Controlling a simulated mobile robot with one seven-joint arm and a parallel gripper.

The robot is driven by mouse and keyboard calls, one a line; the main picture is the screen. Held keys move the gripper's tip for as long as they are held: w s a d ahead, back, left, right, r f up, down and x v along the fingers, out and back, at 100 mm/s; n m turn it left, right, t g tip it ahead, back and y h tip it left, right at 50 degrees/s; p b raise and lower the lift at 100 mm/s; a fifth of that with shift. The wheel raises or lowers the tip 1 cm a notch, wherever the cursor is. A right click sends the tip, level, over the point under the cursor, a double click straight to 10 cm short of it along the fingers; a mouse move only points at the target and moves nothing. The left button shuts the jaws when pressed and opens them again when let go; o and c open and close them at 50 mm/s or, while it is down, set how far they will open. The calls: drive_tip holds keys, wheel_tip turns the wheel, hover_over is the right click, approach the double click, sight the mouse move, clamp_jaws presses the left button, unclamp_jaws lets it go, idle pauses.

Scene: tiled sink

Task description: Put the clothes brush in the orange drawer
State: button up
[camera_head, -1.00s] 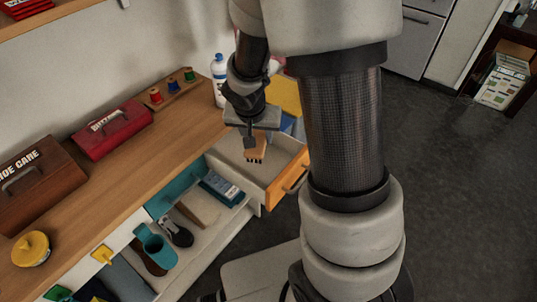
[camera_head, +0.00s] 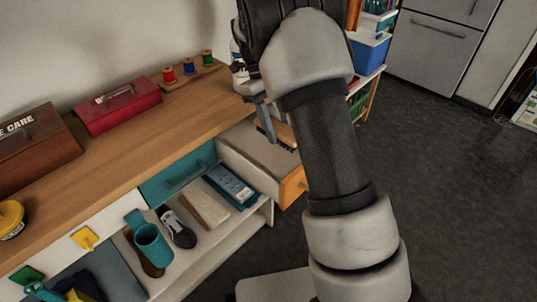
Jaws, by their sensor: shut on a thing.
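The clothes brush (camera_head: 283,132) has a tan wooden body and dark bristles that face down. My gripper (camera_head: 266,118) is shut on it, with the grey fingers reaching down to the brush. The brush is over the inside of the orange drawer; I cannot tell whether it touches the floor. The orange drawer (camera_head: 291,187) is pulled out, with an orange front and pale grey inside. My arm hides its right part and much of its front.
A teal drawer (camera_head: 178,172) is beside the orange one. On the wooden top are a red box (camera_head: 117,106), a brown shoe-care box (camera_head: 33,150) and thread spools (camera_head: 188,67).

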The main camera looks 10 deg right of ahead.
wheel_tip(320, 180, down, 9)
drive_tip(key=shift+r+b, duration=0.1)
drive_tip(key=shift+b, duration=0.9)
drive_tip(key=o, duration=1.1)
drive_tip(key=shift+o, duration=0.2)
